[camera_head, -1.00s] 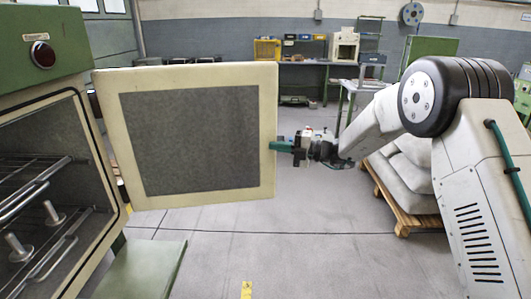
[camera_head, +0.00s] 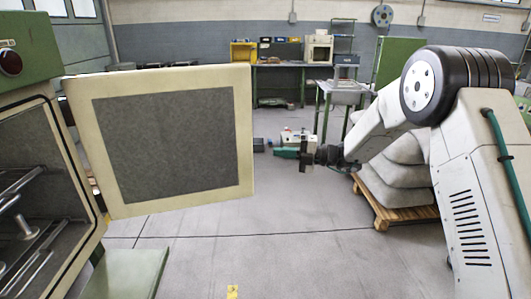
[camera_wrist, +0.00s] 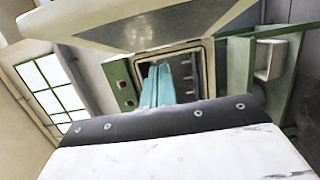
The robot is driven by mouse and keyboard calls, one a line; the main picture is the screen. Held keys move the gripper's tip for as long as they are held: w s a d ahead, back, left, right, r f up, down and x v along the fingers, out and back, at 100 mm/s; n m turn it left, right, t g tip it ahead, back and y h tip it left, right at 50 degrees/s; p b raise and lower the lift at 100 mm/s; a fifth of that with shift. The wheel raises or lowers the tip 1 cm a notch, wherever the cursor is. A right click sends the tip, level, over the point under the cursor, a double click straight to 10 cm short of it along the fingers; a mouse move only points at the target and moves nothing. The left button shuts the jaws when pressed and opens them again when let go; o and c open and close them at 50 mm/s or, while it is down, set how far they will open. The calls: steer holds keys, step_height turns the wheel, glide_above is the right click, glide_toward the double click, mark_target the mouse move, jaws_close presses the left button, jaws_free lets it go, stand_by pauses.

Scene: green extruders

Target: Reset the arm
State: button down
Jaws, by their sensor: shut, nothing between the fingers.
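My arm (camera_head: 385,130) reaches in from the right in the head view, bent at its dark round joint. My gripper (camera_head: 272,150) is at its left end, at mid-height beside the free edge of the open oven door (camera_head: 245,120). A narrow gap shows between the green finger and the door edge; a dark tip sits closer to the edge, and I cannot tell whether it touches. The teal fingers show in the wrist view (camera_wrist: 158,88), shut and empty, with the oven opening (camera_wrist: 190,75) behind them.
The green oven (camera_head: 25,60) with wire racks stands at the left, its door swung wide. A pallet (camera_head: 385,212) with pale sacks (camera_head: 400,180) lies behind my arm. A workbench (camera_head: 290,66) stands at the back. The middle floor is clear.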

steer(key=s+d+f+n+g+h, duration=0.25)
steer(key=s+f+n, duration=0.25)
steer(key=n, duration=0.3)
steer(key=s+d+r+n+h, duration=0.4)
steer(key=s+d+n, duration=0.3)
steer(key=s+n, duration=0.3)
steer(key=s+d+r+n+t+h, duration=0.1)
steer(key=s+d+r+n+h, duration=0.3)
steer(key=s+n, duration=0.5)
steer(key=s+d+r+n+h, duration=0.4)
steer(key=s+d+n+h, duration=0.3)
steer(key=s, duration=1.7)
steer(key=d+n, duration=0.3)
steer(key=shift+r+n, duration=0.3)
steer(key=shift+r, duration=0.05)
steer(key=shift+d, duration=0.1)
